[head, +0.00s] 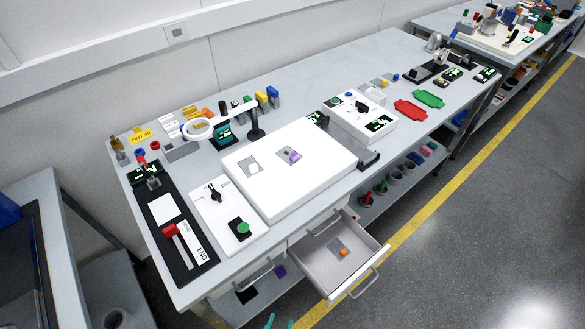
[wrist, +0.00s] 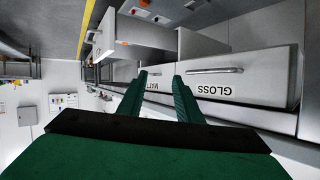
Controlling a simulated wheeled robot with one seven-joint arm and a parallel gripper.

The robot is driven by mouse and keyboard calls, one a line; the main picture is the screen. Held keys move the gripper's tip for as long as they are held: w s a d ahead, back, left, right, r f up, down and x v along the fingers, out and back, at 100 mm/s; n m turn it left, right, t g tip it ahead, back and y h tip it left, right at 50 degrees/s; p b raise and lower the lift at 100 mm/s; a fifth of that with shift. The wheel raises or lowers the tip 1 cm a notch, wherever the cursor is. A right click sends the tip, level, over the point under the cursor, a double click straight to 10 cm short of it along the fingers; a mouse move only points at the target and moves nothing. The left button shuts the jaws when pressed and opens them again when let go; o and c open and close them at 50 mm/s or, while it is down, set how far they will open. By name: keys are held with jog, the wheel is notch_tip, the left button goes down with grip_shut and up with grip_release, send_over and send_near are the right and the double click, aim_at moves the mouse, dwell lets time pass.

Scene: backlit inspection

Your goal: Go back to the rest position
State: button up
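My gripper (wrist: 160,78) shows in the wrist view as two green fingers with a gap between them and nothing held. In the head view only the teal fingertips of the gripper (head: 279,322) show at the bottom edge, below and left of the open drawer. The rest of the arm is out of that view. The wrist view is turned over and faces the bench front, with a closed drawer marked GLOSS (wrist: 270,75) and another label partly hidden by a finger.
The drawer (head: 372,252) stands pulled out from the bench (head: 330,70), holding an orange block (head: 344,252) and a grey plate. A white light box (head: 310,185) on top carries a purple piece (head: 295,156). Open floor (head: 480,240) lies to the right.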

jog(key=s+d+r+n+t+y, duration=0.1)
jog(key=s+d+r+n, duration=0.1)
jog(key=r, duration=0.4)
jog(key=s+d+r+n+t+y, duration=0.1)
jog(key=s+r+n+y, duration=0.1)
jog(key=s+r, duration=0.3)
jog(key=shift+d+r+n+t+y, duration=0.3)
jog(key=shift+d+r+n, duration=0.1)
jog(key=shift+r, duration=0.15)
